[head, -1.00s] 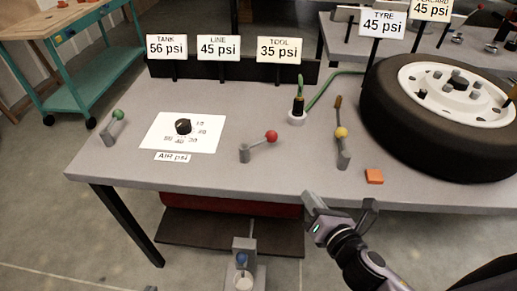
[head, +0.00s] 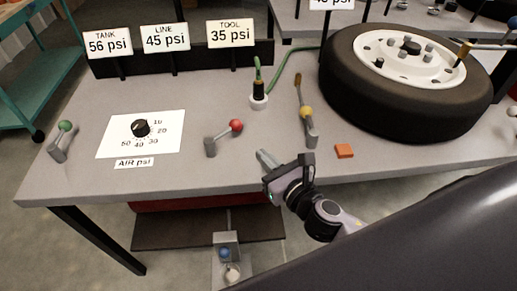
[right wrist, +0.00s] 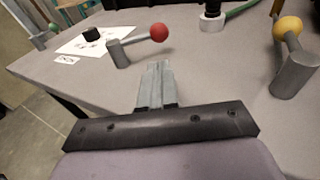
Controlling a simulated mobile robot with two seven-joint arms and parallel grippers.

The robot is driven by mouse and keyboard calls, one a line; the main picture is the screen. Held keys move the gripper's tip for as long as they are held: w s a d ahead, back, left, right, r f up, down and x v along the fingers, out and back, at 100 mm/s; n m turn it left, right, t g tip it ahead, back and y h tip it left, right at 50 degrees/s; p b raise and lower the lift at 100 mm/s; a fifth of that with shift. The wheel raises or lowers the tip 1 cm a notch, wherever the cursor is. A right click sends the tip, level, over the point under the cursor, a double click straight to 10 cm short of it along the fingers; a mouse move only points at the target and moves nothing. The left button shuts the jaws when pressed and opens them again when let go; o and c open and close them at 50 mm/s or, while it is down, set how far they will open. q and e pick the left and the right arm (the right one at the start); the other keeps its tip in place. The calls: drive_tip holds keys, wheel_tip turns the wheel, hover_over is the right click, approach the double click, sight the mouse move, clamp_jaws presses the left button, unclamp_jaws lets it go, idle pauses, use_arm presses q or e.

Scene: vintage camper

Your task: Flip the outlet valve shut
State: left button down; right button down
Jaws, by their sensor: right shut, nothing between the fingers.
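Several lever valves with coloured knobs are in the head view; no label shows which is the outlet valve. The red-knobbed lever (head: 224,137) stands mid-bench, its arm pointing right and slightly back. The yellow-knobbed lever (head: 307,122) is to its right, and the green-knobbed lever (head: 60,141) is at the far left. My right gripper (head: 263,158) is shut and empty over the bench's front part, right of and nearer than the red lever. In the right wrist view its fingertips (right wrist: 157,68) point towards the red knob (right wrist: 159,33), apart from it. My left gripper is out of view.
A black dial (head: 140,128) sits on a white plate. A tyre (head: 400,85) fills the bench's right, with an orange block (head: 344,151) before it. A hose fitting (head: 259,95) stands behind the levers. A blue-knobbed part (head: 225,253) is below the bench.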

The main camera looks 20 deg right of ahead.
drive_tip(key=x, duration=0.9)
drive_tip(key=shift+w+r, duration=0.1)
